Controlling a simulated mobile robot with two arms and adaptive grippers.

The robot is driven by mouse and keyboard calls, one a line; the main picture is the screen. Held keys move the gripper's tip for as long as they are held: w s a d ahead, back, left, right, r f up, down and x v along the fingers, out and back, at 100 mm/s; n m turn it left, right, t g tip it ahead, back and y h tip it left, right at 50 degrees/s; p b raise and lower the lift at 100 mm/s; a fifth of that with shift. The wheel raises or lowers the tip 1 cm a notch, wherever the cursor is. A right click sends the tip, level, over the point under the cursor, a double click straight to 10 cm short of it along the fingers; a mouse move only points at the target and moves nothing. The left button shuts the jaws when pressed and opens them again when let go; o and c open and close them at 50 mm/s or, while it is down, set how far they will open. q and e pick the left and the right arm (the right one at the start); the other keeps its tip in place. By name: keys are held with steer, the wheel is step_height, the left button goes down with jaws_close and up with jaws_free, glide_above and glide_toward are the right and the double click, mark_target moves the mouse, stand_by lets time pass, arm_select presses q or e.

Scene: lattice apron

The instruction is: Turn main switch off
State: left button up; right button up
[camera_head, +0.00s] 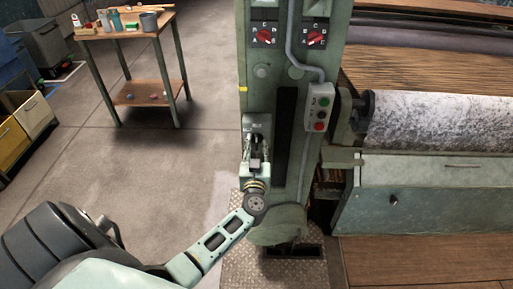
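A green machine column (297,150) stands in the middle of the view. A small grey box (256,121) is mounted low on its left side; it may be the main switch, but no label is readable. My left gripper (257,142) is right at this box, reaching up from below. Its two fingers look apart, one on each side of the box's lower part; I cannot tell whether they grip anything. The box's lower part and any handle are largely hidden by the gripper. Two red rotary knobs, a left one (265,36) and a right one (315,38), sit higher on lettered dials. My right gripper is not in view.
A push-button box (320,108) with green and red buttons sticks out on the column's right, fed by a grey conduit (291,35). A grey roller (440,122) lies farther right. A wooden workbench (125,31) stands back left. Floor between is clear.

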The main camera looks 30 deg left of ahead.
arm_select(q)
steer(key=shift+c, duration=0.5)
jaws_close()
